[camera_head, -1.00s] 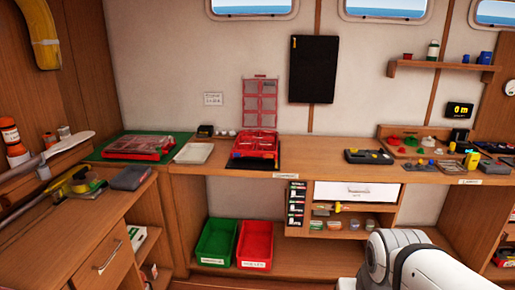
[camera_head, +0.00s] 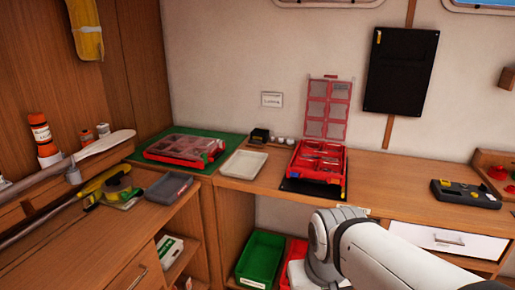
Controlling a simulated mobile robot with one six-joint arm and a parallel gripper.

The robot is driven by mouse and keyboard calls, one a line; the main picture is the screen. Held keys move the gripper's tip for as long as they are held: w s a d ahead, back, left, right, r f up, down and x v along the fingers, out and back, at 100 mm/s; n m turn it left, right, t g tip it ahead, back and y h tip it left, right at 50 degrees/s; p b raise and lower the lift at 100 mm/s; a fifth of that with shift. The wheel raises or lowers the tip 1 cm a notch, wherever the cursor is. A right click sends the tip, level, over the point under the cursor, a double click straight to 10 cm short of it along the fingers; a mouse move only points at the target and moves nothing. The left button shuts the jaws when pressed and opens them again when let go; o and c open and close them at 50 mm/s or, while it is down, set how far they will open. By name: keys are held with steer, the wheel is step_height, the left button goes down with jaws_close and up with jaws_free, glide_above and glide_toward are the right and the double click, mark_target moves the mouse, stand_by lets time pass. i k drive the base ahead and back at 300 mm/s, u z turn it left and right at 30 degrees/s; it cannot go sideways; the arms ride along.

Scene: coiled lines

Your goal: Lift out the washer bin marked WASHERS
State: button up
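An open red organizer case (camera_head: 317,162) stands on the bench, its clear compartment lid (camera_head: 326,108) raised upright behind it. Small compartments show inside, but their contents and any labels are too small to read. A second red case (camera_head: 186,147) with a clear lid lies closed on a green mat (camera_head: 160,137) to the left. I cannot make out a bin marked WASHERS in either case. My white arm crosses the lower right, in front of the bench edge. My gripper is not in view.
An empty white tray (camera_head: 244,164) lies between the cases. A green bin (camera_head: 261,259) and a red bin (camera_head: 295,270) stand below the bench, the red one partly behind my arm. A yellow-and-black device (camera_head: 465,193) lies to the right. Bare bench lies between it and the open case.

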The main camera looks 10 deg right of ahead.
mark_target(327, 167)
steer(key=u, duration=0.05)
steer(key=i, duration=1.75)
steer(key=z, duration=0.75)
steer(key=k, duration=0.65)
steer(key=z, duration=0.3)
steer(key=i, duration=0.75)
steer(key=z, duration=0.1)
